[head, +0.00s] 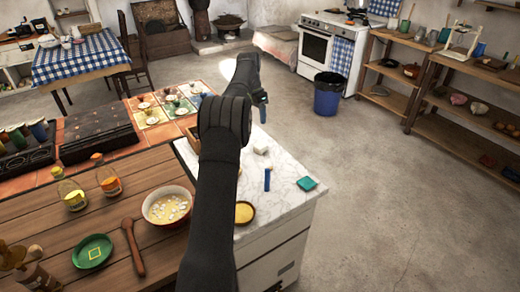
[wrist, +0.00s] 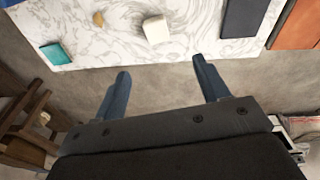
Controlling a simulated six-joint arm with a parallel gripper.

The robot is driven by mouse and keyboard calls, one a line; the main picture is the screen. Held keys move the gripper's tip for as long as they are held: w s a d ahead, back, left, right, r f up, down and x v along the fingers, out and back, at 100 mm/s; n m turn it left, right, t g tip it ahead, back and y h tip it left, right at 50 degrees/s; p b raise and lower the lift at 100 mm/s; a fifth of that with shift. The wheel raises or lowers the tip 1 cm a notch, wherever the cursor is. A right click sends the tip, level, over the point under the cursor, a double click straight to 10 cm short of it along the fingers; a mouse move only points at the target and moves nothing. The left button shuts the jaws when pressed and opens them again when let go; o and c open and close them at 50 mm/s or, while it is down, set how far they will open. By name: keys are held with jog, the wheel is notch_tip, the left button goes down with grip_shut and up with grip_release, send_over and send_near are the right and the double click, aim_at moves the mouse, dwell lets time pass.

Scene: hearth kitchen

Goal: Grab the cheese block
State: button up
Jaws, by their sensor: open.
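The cheese block appears to be a small cream-white block (wrist: 156,29) lying on the marble counter in the wrist view. In the head view a small pale block (head: 261,150) lies on the counter just right of my arm. My gripper (wrist: 160,65) is open, its two blue fingers apart with nothing between them. In the wrist view the block is beyond the fingertips, roughly in line with the gap, and not touched. In the head view my gripper (head: 262,105) is partly hidden by my arm and appears beyond the counter's far edge.
On the marble counter (head: 285,205) are a teal square (head: 306,184), an upright blue item (head: 267,180) and a yellow round dish (head: 245,212). The wrist view shows a tan lump (wrist: 98,19) and a dark slab (wrist: 241,18). Open floor lies right of the counter.

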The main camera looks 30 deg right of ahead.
send_over(260, 145)
jog(key=f, duration=1.1)
jog(key=shift+w+a+f, duration=0.15)
jog(key=shift+a+f, duration=0.05)
jog(key=shift+a, duration=0.2)
jog(key=shift+s+d+f, duration=0.1)
jog(key=shift+d+f, duration=0.1)
jog(key=shift+f, duration=1.1)
jog(key=shift+s+d+f, duration=0.1)
jog(key=shift+d+f, duration=0.05)
jog(key=shift+f, duration=1.15)
jog(key=c, duration=1.1)
jog(key=shift+r, duration=0.1)
